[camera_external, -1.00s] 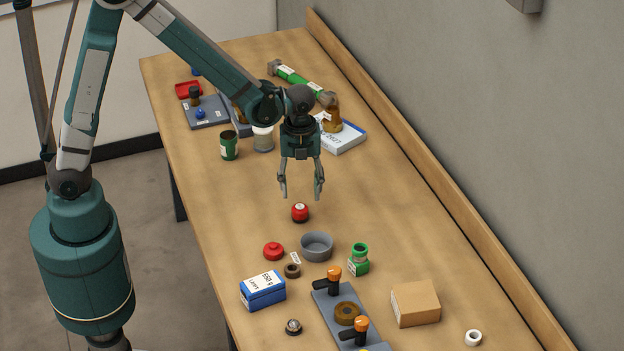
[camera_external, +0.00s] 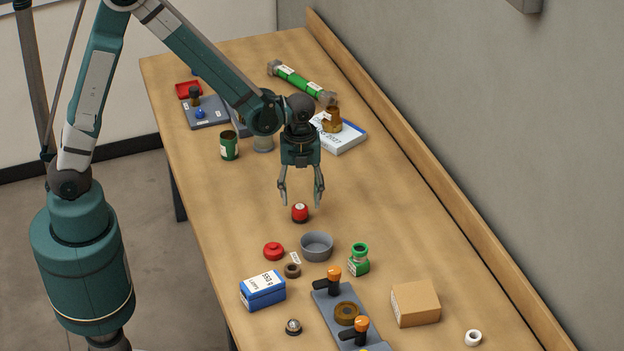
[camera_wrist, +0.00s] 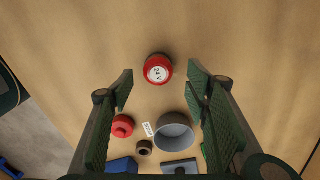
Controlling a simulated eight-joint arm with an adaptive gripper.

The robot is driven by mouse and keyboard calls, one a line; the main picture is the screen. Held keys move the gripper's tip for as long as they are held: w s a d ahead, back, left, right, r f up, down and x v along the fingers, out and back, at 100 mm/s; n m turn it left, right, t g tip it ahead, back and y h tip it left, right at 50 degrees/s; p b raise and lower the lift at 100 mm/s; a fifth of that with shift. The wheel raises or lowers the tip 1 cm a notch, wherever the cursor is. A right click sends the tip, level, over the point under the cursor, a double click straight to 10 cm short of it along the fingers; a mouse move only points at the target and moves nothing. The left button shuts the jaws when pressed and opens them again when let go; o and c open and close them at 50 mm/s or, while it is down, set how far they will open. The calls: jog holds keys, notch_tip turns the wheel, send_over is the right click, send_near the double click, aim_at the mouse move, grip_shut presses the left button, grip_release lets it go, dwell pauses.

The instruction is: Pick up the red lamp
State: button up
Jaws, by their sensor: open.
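The red lamp (camera_external: 300,212) stands on the wooden table, a small red cylinder with a dark base. In the wrist view its white-labelled top (camera_wrist: 158,69) reads like "24 V" and lies ahead of the fingers, between their lines. My gripper (camera_external: 301,203) is open and empty, pointing down just above the lamp; the outside view does not show clearly whether the fingertips are beside it. In the wrist view the two fingers (camera_wrist: 160,85) stand wide apart. A second red round piece (camera_external: 273,251), with a knob on top, lies nearer the camera.
A grey panel with orange-topped levers (camera_external: 328,300) and a cardboard box (camera_external: 415,303) are farther forward.

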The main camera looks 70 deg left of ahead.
aim_at(300, 206)
jog(key=shift+s+f, duration=0.15)
jog(key=shift+f, duration=2.45)
jog(key=shift+c, duration=0.2)
jog(key=c, duration=0.9)
